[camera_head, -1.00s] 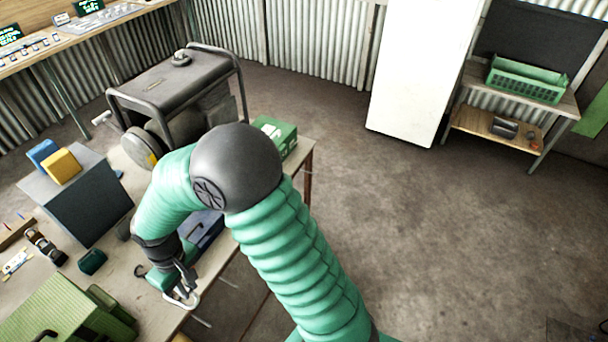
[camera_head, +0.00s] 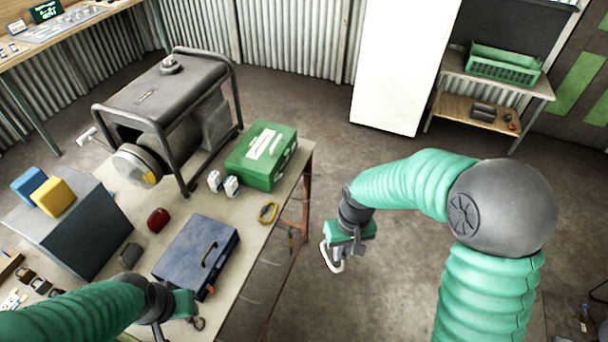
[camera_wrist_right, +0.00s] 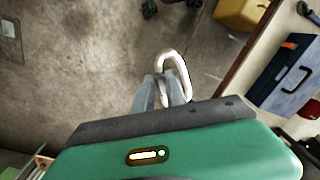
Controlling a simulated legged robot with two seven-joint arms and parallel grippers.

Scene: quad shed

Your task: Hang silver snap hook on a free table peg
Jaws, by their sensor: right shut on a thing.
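The silver snap hook (camera_head: 333,262) is held at the tip of my right gripper (camera_head: 338,246), over the floor to the right of the table. In the right wrist view the hook (camera_wrist_right: 186,70) is a pale loop between the fingertips (camera_wrist_right: 163,92). Thin bare table pegs stick out from the table's right edge, one farther (camera_head: 270,262) and one nearer (camera_head: 248,299). The hook is apart from the pegs. My left gripper (camera_head: 180,318) is low over the table's front; its fingers are unclear.
The table (camera_head: 255,240) carries a blue case (camera_head: 190,262), a green box (camera_head: 262,155), a yellow looped item (camera_head: 268,213) and a generator (camera_head: 165,105). A dark ring (camera_head: 198,323) lies beside my left gripper. Open floor (camera_head: 400,270) lies to the right.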

